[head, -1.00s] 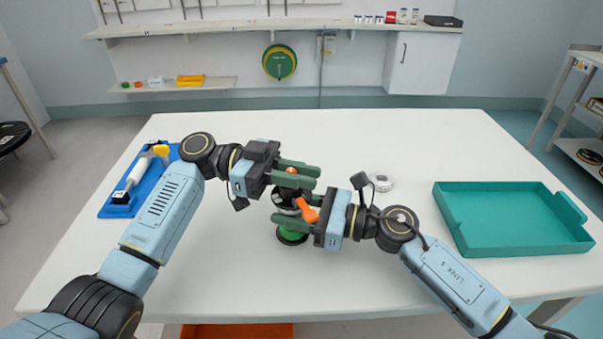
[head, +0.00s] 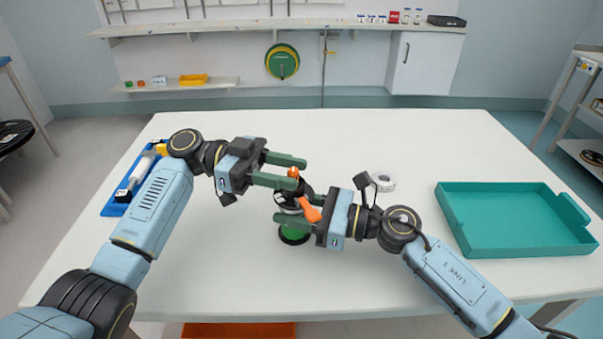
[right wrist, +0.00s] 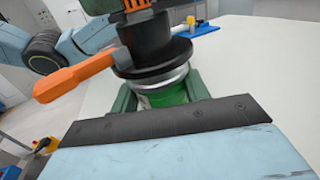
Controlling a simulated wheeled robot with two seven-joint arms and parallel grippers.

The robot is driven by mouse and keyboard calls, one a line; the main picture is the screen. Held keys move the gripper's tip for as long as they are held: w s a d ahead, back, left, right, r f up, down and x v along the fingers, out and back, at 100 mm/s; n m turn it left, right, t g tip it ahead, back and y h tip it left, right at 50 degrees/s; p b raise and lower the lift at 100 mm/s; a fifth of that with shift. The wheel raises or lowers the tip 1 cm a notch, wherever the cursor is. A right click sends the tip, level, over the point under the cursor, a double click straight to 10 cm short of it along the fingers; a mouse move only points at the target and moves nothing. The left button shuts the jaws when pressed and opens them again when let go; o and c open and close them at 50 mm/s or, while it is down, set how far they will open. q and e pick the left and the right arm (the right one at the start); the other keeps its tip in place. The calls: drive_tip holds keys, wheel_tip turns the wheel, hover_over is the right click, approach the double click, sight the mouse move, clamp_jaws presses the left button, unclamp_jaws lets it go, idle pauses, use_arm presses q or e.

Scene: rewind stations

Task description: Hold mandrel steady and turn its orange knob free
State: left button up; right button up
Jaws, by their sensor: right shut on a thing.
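The mandrel (head: 290,203) stands upright on the table, with a black flange, a green lower part and an orange side lever (head: 309,210). Its orange knob (head: 293,172) is at the top, partly hidden by the left fingers. In the right wrist view the knob (right wrist: 136,5) is cut off by the top edge, above the black hub (right wrist: 148,38). My left gripper (head: 302,174) is open, with its green fingers apart on either side of the knob. My right gripper (head: 292,209) is shut on the mandrel's body, below the flange, as the right wrist view also shows.
A teal tray (head: 515,247) lies at the right of the white table (head: 400,290). A blue tray (head: 117,208) with a white roller is at the left, partly behind my left arm. The table's back middle is clear.

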use_arm(q)
drive_tip(key=v, duration=0.9)
drive_tip(key=shift+d, duration=0.1)
use_arm(e)
drive_tip(key=o, duration=1.2)
drive_tip(key=shift+d, duration=0.1)
